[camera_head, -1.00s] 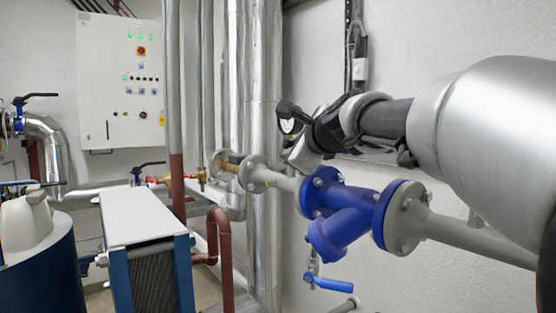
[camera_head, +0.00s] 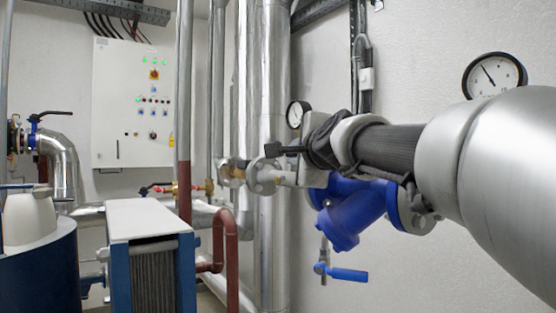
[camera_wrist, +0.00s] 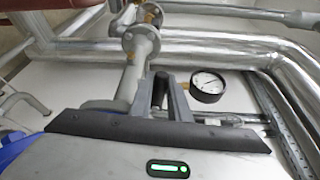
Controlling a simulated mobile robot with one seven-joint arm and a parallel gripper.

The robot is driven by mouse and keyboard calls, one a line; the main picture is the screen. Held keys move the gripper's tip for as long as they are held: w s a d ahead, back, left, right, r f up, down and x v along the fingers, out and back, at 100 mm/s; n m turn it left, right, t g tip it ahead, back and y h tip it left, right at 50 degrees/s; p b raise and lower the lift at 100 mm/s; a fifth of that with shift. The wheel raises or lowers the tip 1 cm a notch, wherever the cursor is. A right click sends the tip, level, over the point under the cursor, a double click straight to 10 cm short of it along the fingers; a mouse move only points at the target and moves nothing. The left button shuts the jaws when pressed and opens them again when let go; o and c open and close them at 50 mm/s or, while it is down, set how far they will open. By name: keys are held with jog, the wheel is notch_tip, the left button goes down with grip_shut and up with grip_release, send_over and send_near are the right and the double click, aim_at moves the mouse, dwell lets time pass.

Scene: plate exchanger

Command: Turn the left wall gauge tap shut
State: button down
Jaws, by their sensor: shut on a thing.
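The left wall gauge (camera_head: 297,113) is a round white dial with a black rim. It also shows in the wrist view (camera_wrist: 207,86), just right of my fingers. My gripper (camera_head: 276,150) is below and slightly left of the gauge in the head view. In the wrist view my gripper (camera_wrist: 165,95) has its fingers close together beside a brass fitting (camera_wrist: 187,85) that leads to the gauge. It is shut on the gauge tap, which the fingers hide. The tap handle's angle cannot be seen.
A second wall gauge (camera_head: 494,75) is above my arm at the right. A blue strainer (camera_head: 350,212) and a blue-handled valve (camera_head: 347,274) are below my arm. Silver pipes (camera_head: 268,70) run behind the gripper. A control cabinet (camera_head: 120,105) hangs at the left.

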dwell(0.3)
jog(key=c, duration=1.7)
grip_release()
jog(key=shift+o, duration=0.2)
jog(key=shift+s, duration=0.1)
jog(key=f+v, duration=0.1)
jog(key=v, duration=1.6)
jog(key=shift+r, duration=0.35)
jog(key=shift+s+d, duration=0.1)
